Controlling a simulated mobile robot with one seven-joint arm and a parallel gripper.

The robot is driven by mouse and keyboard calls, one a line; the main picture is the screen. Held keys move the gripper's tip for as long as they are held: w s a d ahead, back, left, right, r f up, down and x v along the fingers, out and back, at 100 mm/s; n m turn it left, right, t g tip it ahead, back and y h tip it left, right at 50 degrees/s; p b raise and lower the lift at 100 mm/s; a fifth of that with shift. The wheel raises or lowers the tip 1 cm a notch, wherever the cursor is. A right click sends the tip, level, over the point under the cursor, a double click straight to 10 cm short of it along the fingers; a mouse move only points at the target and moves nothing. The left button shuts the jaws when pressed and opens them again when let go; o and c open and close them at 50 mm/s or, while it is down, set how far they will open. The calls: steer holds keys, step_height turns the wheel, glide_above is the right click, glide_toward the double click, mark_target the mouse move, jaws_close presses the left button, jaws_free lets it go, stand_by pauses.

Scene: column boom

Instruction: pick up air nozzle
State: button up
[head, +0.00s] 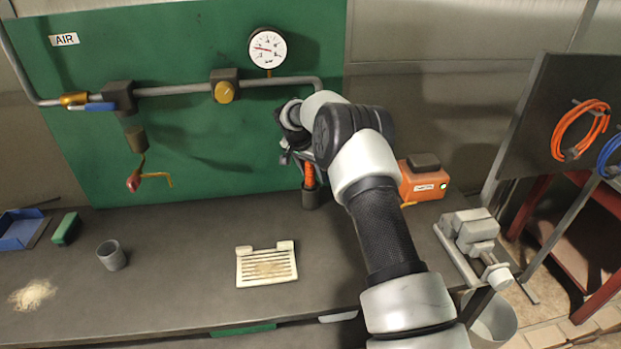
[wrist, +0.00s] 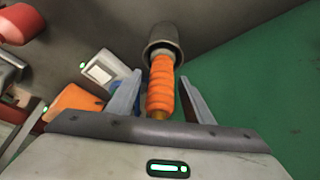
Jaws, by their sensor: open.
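An orange ribbed handle (head: 309,176), which looks like the air nozzle, stands in a dark cup-shaped holder (head: 312,198) at the back of the bench. In the wrist view the orange handle (wrist: 161,86) points into the grey holder (wrist: 164,40). My gripper (head: 287,158) is at the handle, partly hidden by my arm in the head view. In the wrist view my gripper (wrist: 160,76) is open, with one finger on each side of the handle. I cannot tell whether either finger touches it. The nozzle's far end is hidden in the holder.
An orange box (head: 423,183) stands right of the holder, and a vise (head: 472,232) is further right. A slotted cream tray (head: 266,268) and a grey cup (head: 112,255) are on the bench. A red-tipped fitting (head: 134,180) hangs from the pipe at left.

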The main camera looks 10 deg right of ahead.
steer(key=shift+d+f, duration=0.1)
steer(key=shift+f, duration=0.2)
jaws_close()
steer(key=shift+w+r, duration=0.1)
steer(key=shift+r, duration=0.05)
step_height(320, 180, up, 12)
steer(key=shift+f+b, duration=0.2)
steer(key=shift+b, duration=0.3)
steer(key=s+a+b, duration=0.4)
steer(key=s+a, duration=0.8)
step_height(320, 180, up, 10)
steer(key=p, duration=0.6)
steer(key=shift+s+a, duration=0.4)
stand_by(0.3)
